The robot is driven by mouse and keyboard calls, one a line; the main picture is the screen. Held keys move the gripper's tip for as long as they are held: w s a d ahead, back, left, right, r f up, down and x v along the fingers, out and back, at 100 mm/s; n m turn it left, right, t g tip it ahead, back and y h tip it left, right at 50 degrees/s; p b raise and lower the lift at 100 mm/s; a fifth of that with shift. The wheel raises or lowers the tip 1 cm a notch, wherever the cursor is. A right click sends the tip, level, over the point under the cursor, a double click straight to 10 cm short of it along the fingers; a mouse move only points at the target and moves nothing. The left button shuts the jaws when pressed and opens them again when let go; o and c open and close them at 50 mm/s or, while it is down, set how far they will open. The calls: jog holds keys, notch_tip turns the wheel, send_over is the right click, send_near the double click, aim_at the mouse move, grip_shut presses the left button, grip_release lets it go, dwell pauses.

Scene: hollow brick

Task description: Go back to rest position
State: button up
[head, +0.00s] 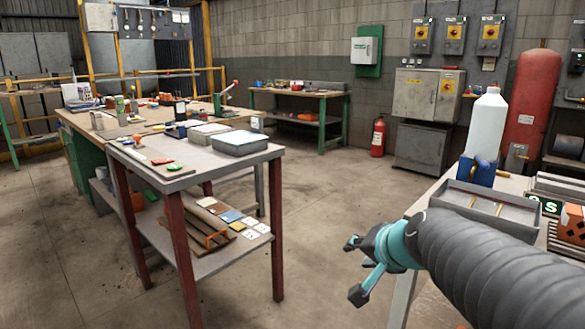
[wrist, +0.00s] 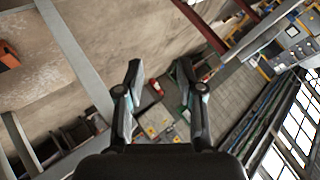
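My gripper (head: 361,270) is at the lower middle right of the head view, at the end of my grey arm. It is held in the air over the floor, just left of the table at the right. In the wrist view my gripper (wrist: 158,75) has its two fingers spread apart with nothing between them. The far wall and floor show beyond the fingers. The orange hollow brick (head: 572,222) is at the right edge of the head view, on the right table, partly cut off and apart from my gripper.
The right table (head: 425,190) holds a grey divided tray (head: 470,208) and a white bottle (head: 487,122). A red-legged table (head: 180,185) with trays stands at the left. A red extinguisher (head: 378,137) stands by the wall. The floor (head: 330,200) between the tables is clear.

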jog(key=s+d+f+n+g+h, duration=0.1)
jog(key=s+f+n+g, duration=0.1)
jog(key=s, duration=0.7)
jog(key=s+d+f+n+g+h, duration=0.1)
jog(key=s+f+n, duration=0.3)
jog(key=s, duration=0.6)
jog(key=shift+d+f+n+g+h, duration=0.25)
jog(key=shift+f+n+g, duration=0.2)
jog(key=shift+f, duration=0.4)
jog(key=shift+w, duration=0.15)
